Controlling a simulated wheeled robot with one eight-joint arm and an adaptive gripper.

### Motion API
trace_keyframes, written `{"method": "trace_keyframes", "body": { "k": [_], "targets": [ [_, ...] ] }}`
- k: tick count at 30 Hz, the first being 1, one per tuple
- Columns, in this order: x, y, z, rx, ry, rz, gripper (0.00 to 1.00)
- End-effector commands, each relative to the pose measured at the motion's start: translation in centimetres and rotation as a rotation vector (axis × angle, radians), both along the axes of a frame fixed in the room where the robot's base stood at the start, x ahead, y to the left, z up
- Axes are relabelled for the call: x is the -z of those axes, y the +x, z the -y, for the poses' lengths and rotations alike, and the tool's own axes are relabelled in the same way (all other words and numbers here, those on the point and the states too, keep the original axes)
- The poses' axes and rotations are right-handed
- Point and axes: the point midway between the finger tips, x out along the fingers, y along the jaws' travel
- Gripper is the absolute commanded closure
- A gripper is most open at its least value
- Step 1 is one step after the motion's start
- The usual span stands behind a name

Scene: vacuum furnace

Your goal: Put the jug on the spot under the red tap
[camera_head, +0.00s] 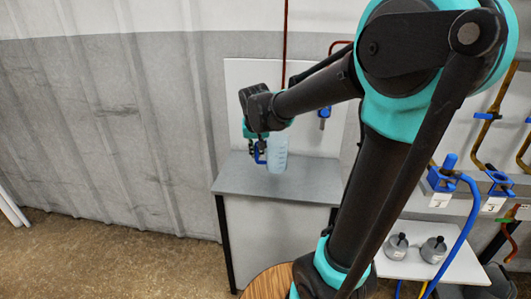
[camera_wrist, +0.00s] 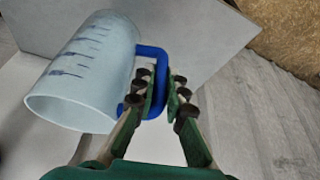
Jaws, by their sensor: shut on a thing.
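The jug (camera_head: 277,153) is pale, translucent blue with a blue handle, and looks upright over the grey bench top (camera_head: 237,178). I cannot tell whether its base touches the bench. My gripper (camera_head: 257,146) is at its left side, shut on the handle. In the wrist view the jug (camera_wrist: 92,68) fills the left side with dark marks on its wall, and its blue handle lies between the fingers of my gripper (camera_wrist: 161,84). A dark red pipe (camera_head: 285,45) comes down behind my arm. No red tap outlet or marked spot shows clearly; my arm covers part of that area.
A blue tap (camera_head: 324,115) hangs on the white back panel (camera_head: 245,85), right of the jug. At the right, a lower white table (camera_head: 395,266) carries two grey weights (camera_head: 432,250), with blue valves (camera_head: 443,175) and a blue hose above. The bench is clear left of the jug.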

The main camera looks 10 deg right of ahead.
Motion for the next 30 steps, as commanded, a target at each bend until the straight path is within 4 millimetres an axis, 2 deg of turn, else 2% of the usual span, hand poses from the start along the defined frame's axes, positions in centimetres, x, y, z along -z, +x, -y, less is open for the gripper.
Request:
{"method": "trace_keyframes", "body": {
  "k": [1, 6, 15, 18, 25, 30],
  "targets": [
    [0.0, 1.3, 0.5, 0.003, 0.0, 0.0, 1.0],
    [0.0, 5.2, 1.7, 0.004, 0.001, 0.0, 1.0],
    [0.0, 11.3, 3.7, 0.002, 0.001, 0.001, 1.0],
    [1.7, 11.1, 3.6, -0.001, 0.001, 0.0, 1.0],
    [3.6, 11.0, 3.6, -0.001, 0.001, 0.0, 1.0],
    [6.0, 11.1, 3.6, 0.0, 0.001, 0.0, 1.0]
  ]
}}
